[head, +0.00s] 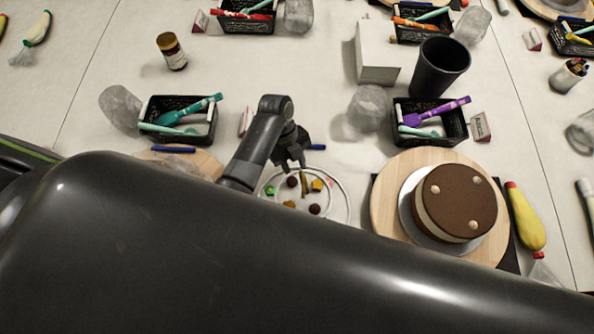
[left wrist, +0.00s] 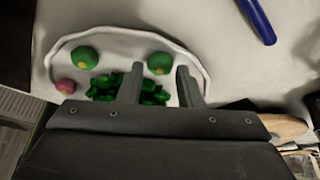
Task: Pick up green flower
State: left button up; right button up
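In the left wrist view, two round green flowers with yellow centres lie on a white plate (left wrist: 120,37): one green flower (left wrist: 84,56) at the left, another green flower (left wrist: 159,63) near the middle. A heap of green leafy pieces (left wrist: 103,88) and a pink piece (left wrist: 66,86) share the plate. My left gripper (left wrist: 158,85) is open over the plate, its fingers apart, with leafy pieces showing between them. In the head view, a dark gripper (head: 290,160) hangs over a plate of mixed small decorations (head: 345,208); whose side it is, and its opening, are unclear.
A blue pen (left wrist: 257,20) lies right of the plate in the wrist view. In the head view, a chocolate cake (head: 455,201) stands on a wooden turntable (head: 386,215). Black baskets (head: 206,138) and a black cup (head: 438,68) stand behind. My dark arm hides much of the foreground.

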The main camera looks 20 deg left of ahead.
pick_arm(q)
jog(key=shift+s+d+f, duration=0.15)
jog(key=shift+f, duration=0.35)
jog(key=c, duration=0.6)
jog(key=shift+r, duration=0.1)
